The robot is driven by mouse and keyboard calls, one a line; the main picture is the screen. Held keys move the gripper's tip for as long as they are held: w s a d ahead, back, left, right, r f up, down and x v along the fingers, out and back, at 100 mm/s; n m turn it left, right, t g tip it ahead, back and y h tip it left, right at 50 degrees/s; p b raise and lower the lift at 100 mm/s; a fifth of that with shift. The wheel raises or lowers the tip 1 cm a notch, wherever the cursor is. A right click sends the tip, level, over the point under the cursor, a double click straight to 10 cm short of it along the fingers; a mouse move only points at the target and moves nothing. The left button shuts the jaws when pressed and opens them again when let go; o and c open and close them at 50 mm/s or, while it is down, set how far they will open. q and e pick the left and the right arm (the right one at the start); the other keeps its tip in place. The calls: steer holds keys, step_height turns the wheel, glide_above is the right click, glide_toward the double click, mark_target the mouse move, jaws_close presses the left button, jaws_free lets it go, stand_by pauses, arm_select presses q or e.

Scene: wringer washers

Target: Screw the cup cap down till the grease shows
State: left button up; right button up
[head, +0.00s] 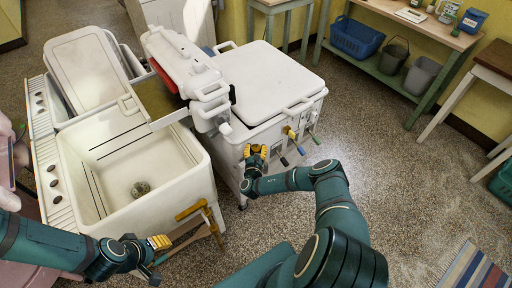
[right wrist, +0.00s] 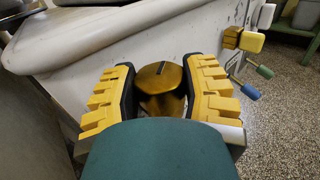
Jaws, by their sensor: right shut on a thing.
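The cup cap (right wrist: 160,76) is a brass-coloured knob with a dark slot on top, in the middle of the right wrist view, beside the white washer body (right wrist: 110,45). My right gripper (right wrist: 162,92) is shut on it, with a yellow-padded finger on either side. No grease shows; the cup below the cap is mostly hidden by my gripper. My left gripper (head: 157,242) is in front of the sink, away from the cap; its opening cannot be made out.
Levers with blue and green tips (right wrist: 250,92) and a yellow block (right wrist: 250,40) stick out to the right of the cap. A white double sink (head: 140,165) stands at left, with a brass pipe (head: 193,209) at its front.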

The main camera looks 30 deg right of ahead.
steer(key=shift+m+g+h, duration=0.6)
steer(key=shift+h, duration=0.2)
steer(key=o, duration=1.2)
steer(key=shift+y, duration=0.3)
